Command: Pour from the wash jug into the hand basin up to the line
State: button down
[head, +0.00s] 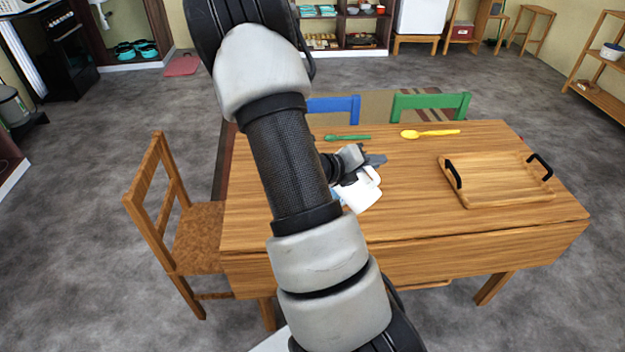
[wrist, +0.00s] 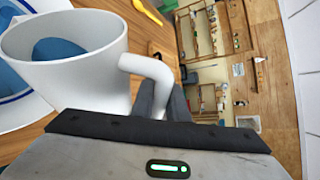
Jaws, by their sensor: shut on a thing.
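A white wash jug (wrist: 88,84) with blue liquid inside is at the left of the wrist view. It also shows over the table in the head view (head: 363,194). My gripper (wrist: 172,98) is shut on the jug's handle; in the head view my gripper (head: 374,163) is at the jug's upper side. A white hand basin (wrist: 22,112) with a blue band and blue content lies partly behind the jug in the wrist view. In the head view my arm and the jug hide most of the basin. I cannot see the fill line clearly or any stream of liquid.
The wooden table (head: 420,220) holds a wooden tray with black handles (head: 495,188) at right, a green spoon (head: 347,138) and a yellow spoon (head: 430,133) at the back. A wooden chair (head: 195,235) stands at left; blue and green chairs are behind.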

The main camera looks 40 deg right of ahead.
jog(key=shift+w+a+r+n+g+h+p, duration=0.2)
jog(key=shift+w+r+n+g+p, duration=0.1)
jog(key=shift+w+n+p, duration=0.25)
jog(key=shift+w+a+r+n+g+h+p, duration=0.1)
jog(key=shift+w+r+n+g+h+p, duration=0.2)
jog(key=shift+w+p, duration=0.4)
dwell(3.4)
jog(key=shift+f, duration=0.15)
